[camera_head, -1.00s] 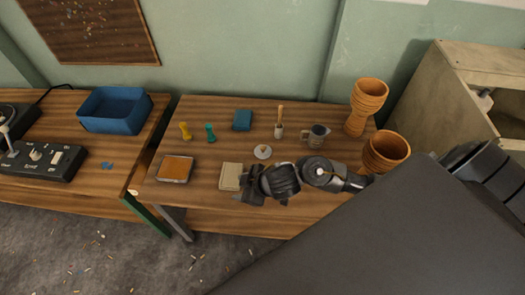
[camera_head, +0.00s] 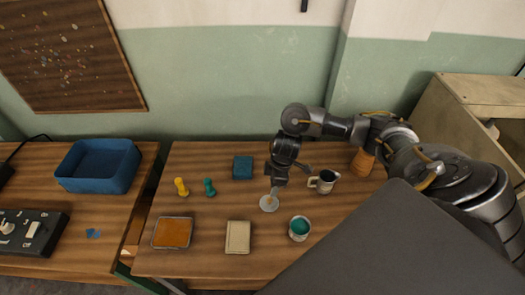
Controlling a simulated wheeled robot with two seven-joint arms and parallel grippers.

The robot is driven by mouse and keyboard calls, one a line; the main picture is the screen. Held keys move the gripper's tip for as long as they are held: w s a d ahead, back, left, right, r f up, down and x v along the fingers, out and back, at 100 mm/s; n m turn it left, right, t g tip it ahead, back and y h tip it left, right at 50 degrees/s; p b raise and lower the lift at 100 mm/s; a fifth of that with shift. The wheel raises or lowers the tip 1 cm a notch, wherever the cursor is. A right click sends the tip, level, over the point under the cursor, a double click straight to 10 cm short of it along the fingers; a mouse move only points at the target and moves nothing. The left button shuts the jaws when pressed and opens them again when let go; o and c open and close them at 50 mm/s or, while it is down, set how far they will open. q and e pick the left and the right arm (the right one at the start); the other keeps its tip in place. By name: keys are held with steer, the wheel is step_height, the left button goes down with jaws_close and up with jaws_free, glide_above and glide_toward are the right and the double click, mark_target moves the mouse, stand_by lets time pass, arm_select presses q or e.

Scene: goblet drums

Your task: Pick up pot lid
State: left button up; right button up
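The pot lid (camera_head: 269,204), a small pale grey disc with a knob, lies on the wooden table near its middle. An open round pot (camera_head: 299,229) with green contents stands to its lower right. My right gripper (camera_head: 287,181) points down just above and behind the lid, its fingers spread apart. I cannot tell whether a finger touches the knob. My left gripper is out of view.
A grey mug (camera_head: 323,181) stands close to the right of the gripper. A teal block (camera_head: 242,167), a cream block (camera_head: 238,237), an orange tray (camera_head: 172,233), and yellow (camera_head: 181,187) and green (camera_head: 209,187) pegs are nearby. My arm mostly hides a wooden goblet (camera_head: 362,163).

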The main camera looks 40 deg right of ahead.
glide_above(270, 199)
steer(key=f, duration=0.3)
steer(key=f+b, duration=0.1)
steer(key=shift+s+d+f, duration=0.25)
steer(key=shift+s+f, duration=0.15)
steer(key=shift+w+f, duration=0.15)
steer(key=shift+f, duration=0.2)
steer(key=shift+a+f, duration=0.1)
steer(key=shift+f, duration=0.3)
steer(key=f, duration=0.4)
steer(key=shift+w+a+f, duration=0.15)
steer(key=shift+w, duration=0.1)
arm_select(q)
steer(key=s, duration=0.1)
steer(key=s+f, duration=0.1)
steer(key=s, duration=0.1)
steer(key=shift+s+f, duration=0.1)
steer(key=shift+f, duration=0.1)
